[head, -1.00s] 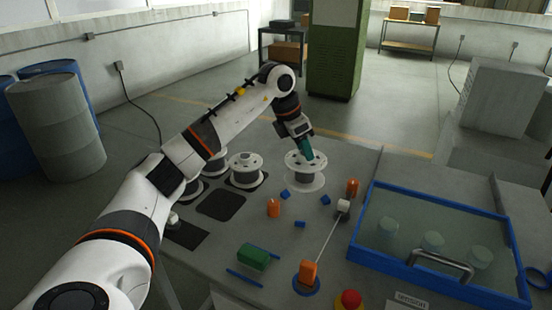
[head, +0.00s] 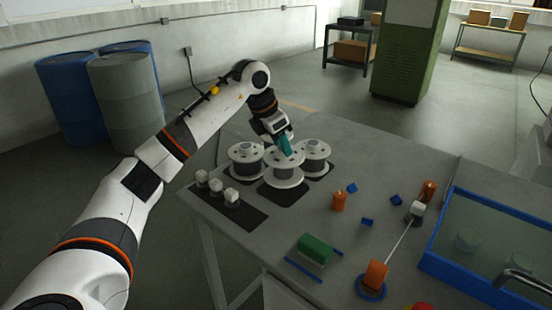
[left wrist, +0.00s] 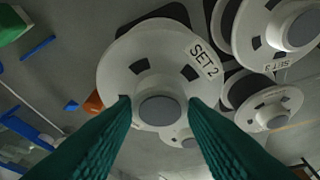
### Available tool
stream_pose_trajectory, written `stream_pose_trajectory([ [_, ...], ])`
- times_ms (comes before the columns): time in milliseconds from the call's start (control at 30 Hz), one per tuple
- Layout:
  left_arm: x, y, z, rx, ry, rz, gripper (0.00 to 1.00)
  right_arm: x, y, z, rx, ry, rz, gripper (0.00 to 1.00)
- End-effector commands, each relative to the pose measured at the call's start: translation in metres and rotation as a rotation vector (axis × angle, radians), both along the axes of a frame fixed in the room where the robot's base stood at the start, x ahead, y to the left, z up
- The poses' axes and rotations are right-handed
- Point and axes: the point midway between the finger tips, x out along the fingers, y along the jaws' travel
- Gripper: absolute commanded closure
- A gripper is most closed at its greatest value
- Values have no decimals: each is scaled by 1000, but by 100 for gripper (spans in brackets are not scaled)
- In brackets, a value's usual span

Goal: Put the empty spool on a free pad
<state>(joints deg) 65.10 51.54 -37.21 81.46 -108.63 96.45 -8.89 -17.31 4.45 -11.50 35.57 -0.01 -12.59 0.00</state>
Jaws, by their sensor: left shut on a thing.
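My left gripper (head: 284,147), with teal fingers, is shut on the empty spool (head: 285,181), which has white flanges and a grey core. In the left wrist view the spool (left wrist: 125,75) sits upright-on between the fingertips, marked SET 2. In the head view it appears over the back of a dark pad (head: 285,198), whose front part shows bare; I cannot tell if it touches. Another spool (head: 244,150) stands just left on a dark pad, and one (head: 315,147) just right on a pad (head: 322,173). My right gripper is out of view.
A dark mat with several white-topped pieces (head: 231,195) lies front left. Orange pieces (head: 339,201), blue bits (head: 367,222) and a green block (head: 314,249) lie to the right. A blue-rimmed case (head: 430,262) stands at right. Spools stand close on both sides of the held one.

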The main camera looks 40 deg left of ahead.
Motion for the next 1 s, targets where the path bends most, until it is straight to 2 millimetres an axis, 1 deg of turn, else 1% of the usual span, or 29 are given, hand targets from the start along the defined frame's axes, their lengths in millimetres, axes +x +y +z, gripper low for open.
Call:
stream_pose_trajectory([
  [133, 0, 0, -13, 0, -1, 0, 100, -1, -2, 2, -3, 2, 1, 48],
  [333, 0, 1, -39, 0, -2, 0, 100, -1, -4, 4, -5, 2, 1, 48],
  [400, 0, 1, -43, 0, -4, 1, 100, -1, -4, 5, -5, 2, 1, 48],
  [633, 0, 1, -43, 0, -4, 1, 100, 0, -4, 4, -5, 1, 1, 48],
  [767, 0, 1, -48, 0, -4, 1, 100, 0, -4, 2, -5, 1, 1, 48],
  [800, 0, 1, -47, 1, -2, 1, 56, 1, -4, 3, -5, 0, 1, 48],
  [867, 0, 1, -47, 1, -2, 1, 46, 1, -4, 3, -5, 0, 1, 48],
  [900, 0, 0, -47, 1, -2, 1, 40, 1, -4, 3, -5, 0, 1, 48],
  [1000, 0, 0, -47, 0, -1, 0, 39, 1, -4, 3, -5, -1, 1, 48],
])
